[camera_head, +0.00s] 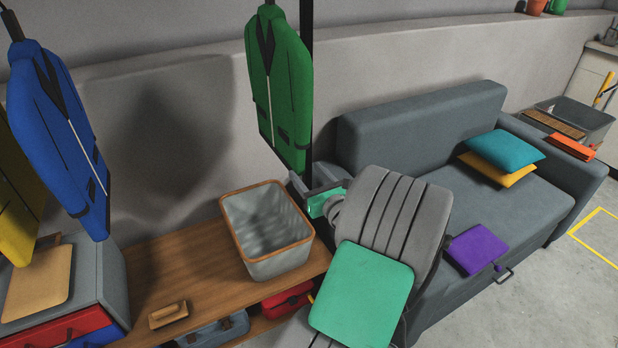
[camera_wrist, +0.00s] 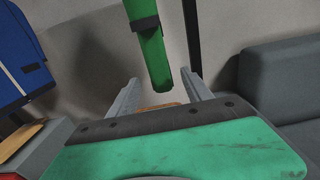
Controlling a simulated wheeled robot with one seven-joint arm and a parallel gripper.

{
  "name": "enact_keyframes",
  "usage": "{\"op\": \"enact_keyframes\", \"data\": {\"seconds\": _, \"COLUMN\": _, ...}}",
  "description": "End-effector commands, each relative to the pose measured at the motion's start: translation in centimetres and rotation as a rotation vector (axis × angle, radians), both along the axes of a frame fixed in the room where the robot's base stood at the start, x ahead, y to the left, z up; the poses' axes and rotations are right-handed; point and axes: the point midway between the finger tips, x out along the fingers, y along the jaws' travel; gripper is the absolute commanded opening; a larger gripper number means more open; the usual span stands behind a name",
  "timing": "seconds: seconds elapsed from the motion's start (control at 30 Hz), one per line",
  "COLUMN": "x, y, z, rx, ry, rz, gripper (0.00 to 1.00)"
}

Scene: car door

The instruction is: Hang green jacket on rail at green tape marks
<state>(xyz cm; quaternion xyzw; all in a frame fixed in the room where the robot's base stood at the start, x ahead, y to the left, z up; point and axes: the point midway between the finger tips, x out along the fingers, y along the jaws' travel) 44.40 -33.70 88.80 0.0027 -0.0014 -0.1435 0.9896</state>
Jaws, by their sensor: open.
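The green jacket (camera_head: 279,85) hangs upright beside a dark vertical post (camera_head: 306,60); its top runs out of the head view, so what it hangs from is hidden. My gripper (camera_head: 312,184) is open, just below and to the right of the jacket's lower hem. In the wrist view, the lower part of the green jacket (camera_wrist: 148,50) appears edge-on above and between the two spread fingers of my gripper (camera_wrist: 160,95). I cannot tell whether the fingers touch it. Neither the rail nor green tape marks show in these views.
A blue jacket (camera_head: 58,130) and a yellow one (camera_head: 18,190) hang at left. A grey basket (camera_head: 262,232) stands on a wooden bench (camera_head: 185,268) below the green jacket. A grey sofa (camera_head: 420,130) with cushions fills the right. The wall is close behind.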

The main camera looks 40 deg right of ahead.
Motion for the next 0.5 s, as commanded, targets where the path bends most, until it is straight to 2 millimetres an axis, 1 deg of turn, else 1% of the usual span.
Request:
{"op": "enact_keyframes", "data": {"seconds": 0.2, "x": 3.8, "y": -0.9, "z": 0.0, "rx": -0.005, "ry": 0.001, "rz": 0.007, "gripper": 0.58}}
{"op": "enact_keyframes", "data": {"seconds": 0.3, "x": 5.4, "y": -1.4, "z": 0.0, "rx": -0.005, "ry": 0.003, "rz": 0.006, "gripper": 0.58}}
{"op": "enact_keyframes", "data": {"seconds": 0.4, "x": 6.5, "y": -1.8, "z": 0.0, "rx": -0.005, "ry": 0.003, "rz": 0.004, "gripper": 0.58}}
{"op": "enact_keyframes", "data": {"seconds": 0.5, "x": 6.9, "y": -1.9, "z": 0.0, "rx": -0.005, "ry": 0.001, "rz": 0.002, "gripper": 0.58}}
